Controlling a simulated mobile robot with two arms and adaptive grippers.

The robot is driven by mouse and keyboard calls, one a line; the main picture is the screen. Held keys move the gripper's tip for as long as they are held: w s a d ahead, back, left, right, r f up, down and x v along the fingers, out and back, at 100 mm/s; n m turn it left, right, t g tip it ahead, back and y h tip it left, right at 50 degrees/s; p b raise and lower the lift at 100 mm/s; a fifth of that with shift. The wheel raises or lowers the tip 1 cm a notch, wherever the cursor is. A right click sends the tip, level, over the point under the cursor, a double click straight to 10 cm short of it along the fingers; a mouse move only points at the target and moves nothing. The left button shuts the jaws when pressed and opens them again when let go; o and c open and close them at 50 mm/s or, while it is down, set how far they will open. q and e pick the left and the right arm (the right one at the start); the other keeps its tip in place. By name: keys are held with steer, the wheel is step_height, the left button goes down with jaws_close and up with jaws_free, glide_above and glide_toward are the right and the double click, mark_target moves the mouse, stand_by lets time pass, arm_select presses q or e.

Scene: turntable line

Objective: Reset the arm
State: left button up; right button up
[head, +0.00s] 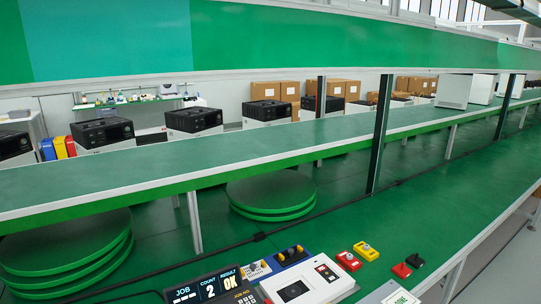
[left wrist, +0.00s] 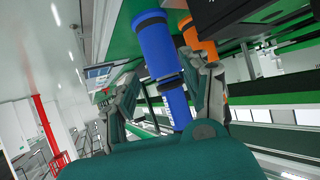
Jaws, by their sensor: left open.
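My left gripper (left wrist: 160,72) shows only in the left wrist view, with its two dark grey fingers spread apart. A blue cylinder with dark bands (left wrist: 153,45) appears between the fingers in that view. I see no clear contact, and its depth relative to the fingers is hard to tell. An orange cylinder (left wrist: 199,38) is just right of it, partly behind the right finger. Neither arm shows in the head view, and my right gripper is in no frame.
In the head view, a white device (head: 308,282), a job counter display (head: 208,288) and red and yellow button boxes (head: 366,251) stand at the bottom. A long green conveyor (head: 110,180) crosses the middle. Black-topped machines (head: 193,119) and cardboard boxes (head: 273,91) stand behind it.

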arm_select(q)
steer(key=s+d+n+g+y, duration=0.2)
steer(key=s+d+g+y, duration=0.1)
steer(key=s+d+g, duration=0.4)
step_height(320, 180, down, 29)
steer(key=s+g, duration=0.2)
steer(key=s+a+f+g, duration=0.1)
steer(key=s+a+f, duration=0.2)
steer(key=s+f, duration=1.1)
steer(key=shift+s+g+y, duration=0.3)
steer(key=shift+s, duration=0.6)
steer(key=shift+a+f, duration=0.1)
